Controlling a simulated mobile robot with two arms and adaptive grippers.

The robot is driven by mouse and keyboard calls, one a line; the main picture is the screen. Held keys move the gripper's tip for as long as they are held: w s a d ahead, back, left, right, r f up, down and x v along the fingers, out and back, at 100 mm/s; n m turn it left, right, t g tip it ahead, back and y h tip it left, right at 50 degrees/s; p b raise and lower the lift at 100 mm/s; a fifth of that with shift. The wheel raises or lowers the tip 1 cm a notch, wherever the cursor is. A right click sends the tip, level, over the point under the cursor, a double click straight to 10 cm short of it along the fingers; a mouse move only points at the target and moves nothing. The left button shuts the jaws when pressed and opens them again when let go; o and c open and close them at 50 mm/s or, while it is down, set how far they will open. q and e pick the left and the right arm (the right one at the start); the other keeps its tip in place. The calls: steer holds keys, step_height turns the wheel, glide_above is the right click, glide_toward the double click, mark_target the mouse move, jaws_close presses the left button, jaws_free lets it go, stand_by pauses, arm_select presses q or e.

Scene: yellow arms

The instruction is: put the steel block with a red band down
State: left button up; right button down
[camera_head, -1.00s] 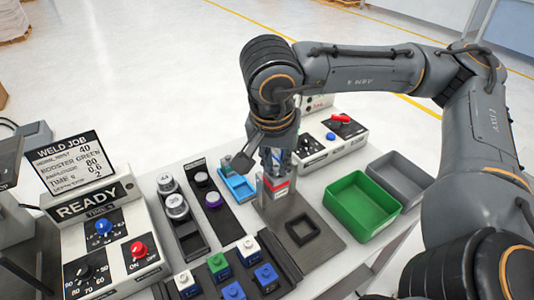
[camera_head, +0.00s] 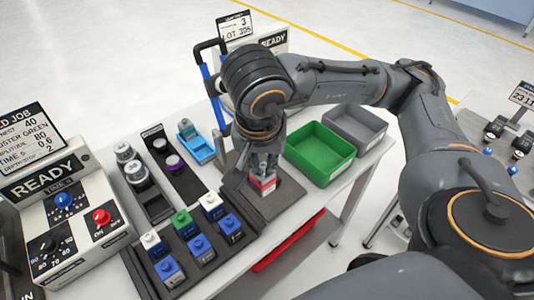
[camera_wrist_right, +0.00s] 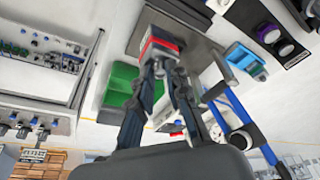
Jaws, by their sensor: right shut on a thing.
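The steel block with a red band (camera_head: 263,187) is upright in my right gripper (camera_head: 264,168). The gripper points down and its fingers are shut on the block's upper part. The block is over the dark plate (camera_head: 270,210), where the plate's square frame was seen earlier; the block and gripper hide that frame now. I cannot tell whether the block touches the plate. In the right wrist view the block (camera_wrist_right: 160,43) sits between the fingertips (camera_wrist_right: 165,66), against the plate (camera_wrist_right: 198,50). My left gripper is not in view.
A green bin (camera_head: 320,152) and a grey bin (camera_head: 355,128) stand right of the plate. A blue tray (camera_head: 197,149) is behind left. A rack of colored blocks (camera_head: 190,235) is in front left. A red bin (camera_head: 288,242) is below the table edge.

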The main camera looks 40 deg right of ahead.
steer(key=w+d+f+p, duration=0.3)
steer(key=w+d+f, duration=0.3)
steer(key=f, duration=0.5)
steer(key=w, duration=0.2)
steer(key=shift+w+f, duration=0.2)
steer(key=shift+w, duration=0.1)
steer(key=shift+f, duration=0.1)
steer(key=shift+f+b, duration=0.1)
steer(key=shift+b, duration=0.25)
steer(key=c, duration=1.3)
jaws_free()
steer(key=shift+s, duration=0.1)
